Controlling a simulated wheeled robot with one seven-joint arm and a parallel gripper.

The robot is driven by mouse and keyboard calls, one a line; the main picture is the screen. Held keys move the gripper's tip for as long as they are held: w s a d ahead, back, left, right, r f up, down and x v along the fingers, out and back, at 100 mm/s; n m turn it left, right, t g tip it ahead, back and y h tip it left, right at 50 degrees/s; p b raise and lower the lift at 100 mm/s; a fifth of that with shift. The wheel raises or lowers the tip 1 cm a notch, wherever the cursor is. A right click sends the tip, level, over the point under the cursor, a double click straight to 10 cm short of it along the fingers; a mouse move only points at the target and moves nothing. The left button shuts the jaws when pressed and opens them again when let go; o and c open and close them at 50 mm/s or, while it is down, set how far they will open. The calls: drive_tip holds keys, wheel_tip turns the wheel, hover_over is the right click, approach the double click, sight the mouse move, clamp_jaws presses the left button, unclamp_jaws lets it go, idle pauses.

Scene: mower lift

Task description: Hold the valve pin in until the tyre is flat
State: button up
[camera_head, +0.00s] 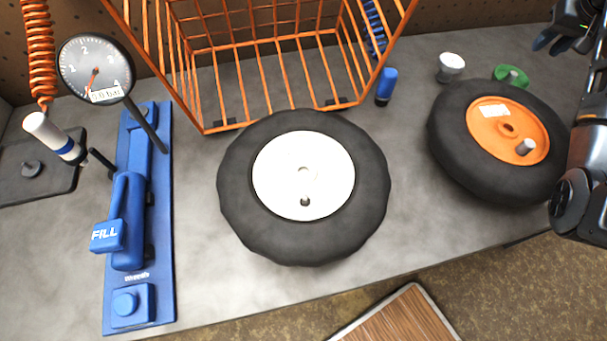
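A black tyre (238,190) with a white hub (325,170) lies flat on the grey bench. A small dark valve (305,202) shows on the near part of its hub; its pin is too small to make out. A second black tyre (462,165) with an orange hub (486,130) lies to the right, with a pale label and a grey capped stem (525,147). My gripper (548,46) is partly in view at the top right, dark, beyond the orange-hubbed tyre and apart from both tyres. Its opening is not clear.
A blue inflator (130,210) marked FILL stands at left with a round gauge (95,68). An orange wire cage (262,45) stands behind the white-hubbed tyre. A white cup (451,65), green piece (512,76) and blue-ended hose (386,85) are at the back. The front bench is clear.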

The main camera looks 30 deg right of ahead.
clamp_jaws()
idle(1.4)
